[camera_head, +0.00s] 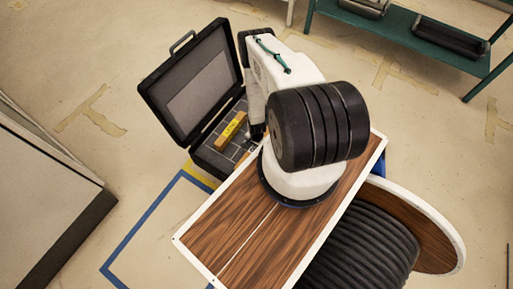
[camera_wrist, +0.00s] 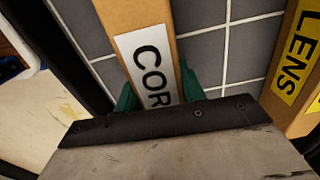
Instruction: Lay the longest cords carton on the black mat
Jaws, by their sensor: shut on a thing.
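A cardboard carton (camera_wrist: 150,62) with a white label reading "COR" lies between the green fingertips of my gripper (camera_wrist: 159,92) in the wrist view. My gripper is shut on it. The rest of its lettering is hidden behind the gripper, and its far end runs out of the picture. In the head view my arm hides most of the gripper and this carton, over the open black case (camera_head: 205,156). I cannot compare its full length with other cords cartons. I cannot make out a black mat in either view.
A lens carton (camera_head: 231,130) with a yellow label lies in the case; it also shows at the right of the wrist view (camera_wrist: 296,65). The case's raised lid (camera_head: 165,80) stands behind. A green bench (camera_head: 400,28) is at upper right. Open floor lies left.

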